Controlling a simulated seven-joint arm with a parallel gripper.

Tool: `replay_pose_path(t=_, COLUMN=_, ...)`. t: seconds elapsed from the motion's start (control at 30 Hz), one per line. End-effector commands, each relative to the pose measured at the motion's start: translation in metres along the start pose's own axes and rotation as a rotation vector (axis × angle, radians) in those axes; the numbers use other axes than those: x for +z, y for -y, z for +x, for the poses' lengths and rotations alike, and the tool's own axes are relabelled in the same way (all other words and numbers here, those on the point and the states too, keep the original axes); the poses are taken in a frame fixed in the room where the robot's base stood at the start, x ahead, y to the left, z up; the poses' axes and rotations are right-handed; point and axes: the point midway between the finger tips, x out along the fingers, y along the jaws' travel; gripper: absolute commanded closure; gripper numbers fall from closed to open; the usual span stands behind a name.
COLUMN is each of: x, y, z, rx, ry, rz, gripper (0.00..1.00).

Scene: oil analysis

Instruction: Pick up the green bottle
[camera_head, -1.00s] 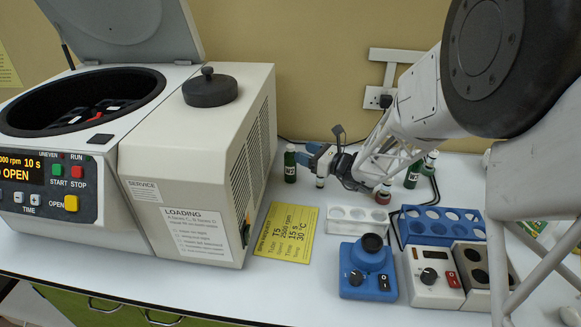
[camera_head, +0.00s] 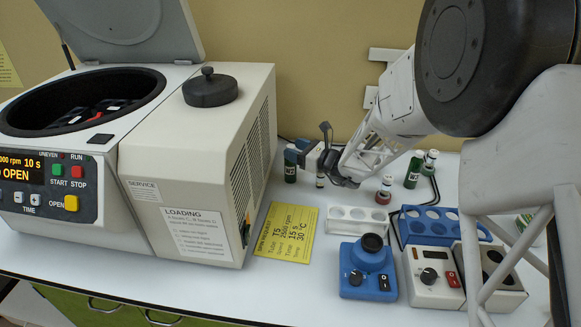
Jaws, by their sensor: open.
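A dark green bottle (camera_head: 290,167) with a white label stands upright at the back of the bench, right of the centrifuge. Another green bottle (camera_head: 412,172) with a white label stands further right, near a white-capped bottle (camera_head: 430,162). A small bottle (camera_head: 320,180) is partly hidden below my gripper.
A red bottle (camera_head: 383,190) stands right of my gripper. A white rack (camera_head: 358,222), blue rack (camera_head: 440,222), blue mixer (camera_head: 369,270) and white switch box (camera_head: 432,275) stand in front. The centrifuge (camera_head: 200,165) bounds the left. A yellow card (camera_head: 287,234) lies flat.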

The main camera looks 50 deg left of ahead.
Motion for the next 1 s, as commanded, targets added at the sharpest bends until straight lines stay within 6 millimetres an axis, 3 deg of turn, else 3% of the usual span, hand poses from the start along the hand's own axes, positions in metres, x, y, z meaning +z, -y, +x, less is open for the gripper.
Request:
replay_pose_path(t=0.37, x=0.000, y=0.000, z=0.037, rx=0.000, ry=0.000, rz=0.000, gripper=0.43)
replay_pose_path(t=0.97, x=0.000, y=0.000, z=0.039, rx=0.000, ry=0.000, rz=0.000, gripper=0.43)
replay_pose_path(t=1.0, x=0.000, y=0.000, z=0.039, rx=0.000, ry=0.000, rz=0.000, gripper=0.49)
